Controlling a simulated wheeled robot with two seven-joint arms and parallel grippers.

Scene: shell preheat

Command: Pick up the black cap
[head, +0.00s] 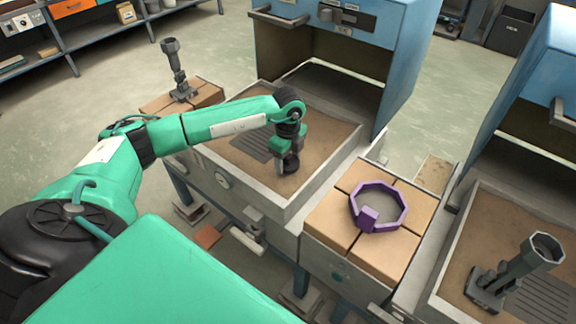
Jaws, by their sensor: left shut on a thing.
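My left gripper (290,150) points down over the sand bed (325,125) of the middle blue furnace. It is shut on the black cap (290,164), a small dark round piece between and below its fingertips. The fingers partly hide the cap, and I cannot tell whether it touches the sand. My right gripper is not in view.
A purple octagonal ring (398,207) lies on tan bricks (380,258) right of the bed. A dark grey fitting (175,70) stands on bricks at the back left. Another fitting (520,268) stands in the right bed. The blue furnace hood (390,60) rises behind my gripper.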

